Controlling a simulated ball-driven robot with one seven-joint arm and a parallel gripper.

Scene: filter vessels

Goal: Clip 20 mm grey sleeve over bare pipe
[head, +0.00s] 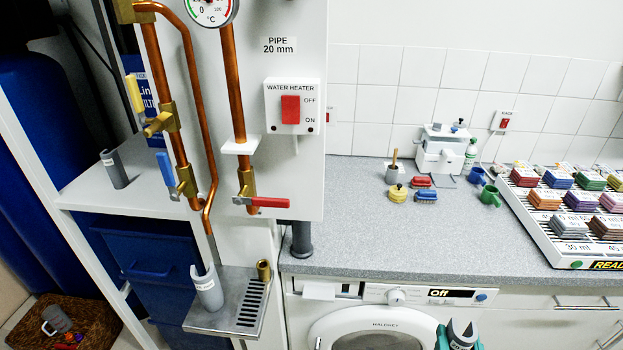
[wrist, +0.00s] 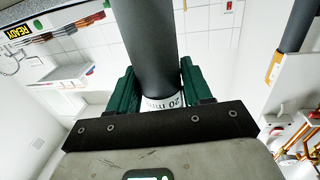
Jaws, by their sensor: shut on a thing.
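My gripper (head: 458,340) is at the bottom right edge of the head view, in front of the washing machine. Its green jaws (wrist: 157,88) are shut on a dark grey sleeve (wrist: 147,45), which has a white label reading 20 mm. The sleeve also shows in the head view (head: 462,330), its lower part cut off. A bare copper pipe (head: 231,85) runs down from the gauge on the white panel, right of two more copper pipes. A sign reading PIPE 20 mm (head: 279,44) is beside it. My gripper is well right of and below this pipe.
Valve handles and a red heater switch (head: 290,109) are near the pipe. The counter (head: 345,230) is clear in front; a rack of coloured blocks (head: 570,240) is right.

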